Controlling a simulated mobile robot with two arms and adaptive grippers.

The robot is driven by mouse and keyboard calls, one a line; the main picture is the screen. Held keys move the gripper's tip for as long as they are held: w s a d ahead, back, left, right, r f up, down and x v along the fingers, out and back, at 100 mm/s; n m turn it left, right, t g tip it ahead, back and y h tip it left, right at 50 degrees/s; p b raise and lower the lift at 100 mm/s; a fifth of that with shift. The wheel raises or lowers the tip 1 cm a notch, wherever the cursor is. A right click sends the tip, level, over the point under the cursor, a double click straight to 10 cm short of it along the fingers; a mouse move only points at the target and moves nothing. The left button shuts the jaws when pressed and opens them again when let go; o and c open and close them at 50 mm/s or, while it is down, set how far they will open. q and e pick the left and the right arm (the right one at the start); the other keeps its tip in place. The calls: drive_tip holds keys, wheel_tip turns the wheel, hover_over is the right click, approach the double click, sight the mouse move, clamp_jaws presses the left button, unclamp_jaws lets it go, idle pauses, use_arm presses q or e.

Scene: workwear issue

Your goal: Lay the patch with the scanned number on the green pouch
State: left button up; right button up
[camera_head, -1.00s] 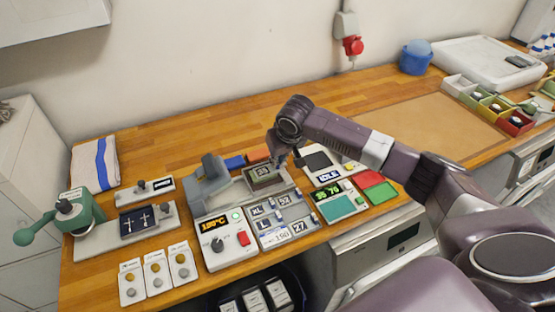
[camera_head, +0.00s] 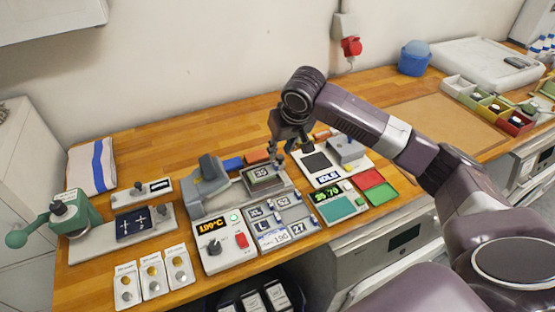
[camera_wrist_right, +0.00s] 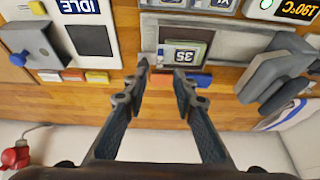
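A dark patch marked 35 (camera_head: 262,173) lies on the green pouch (camera_head: 266,183) on the plate of the heat press. In the right wrist view the patch (camera_wrist_right: 184,56) lies flat, with green fabric (camera_wrist_right: 203,37) showing beside it. My right gripper (camera_head: 279,158) is above and just behind the pouch. In the right wrist view its fingers (camera_wrist_right: 160,72) are apart with nothing between them. The scanner display (camera_head: 327,190) shows green digits too small to read surely. My left gripper is not in view.
The press head (camera_head: 207,178) is swung to the left of the plate. A patch tray (camera_head: 283,217) with several marked patches stands in front. A device reading IDLE (camera_head: 327,178) is at the right. A green hand tool (camera_head: 72,212) stands at the far left.

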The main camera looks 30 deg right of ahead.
drive_tip(key=shift+v, duration=1.95)
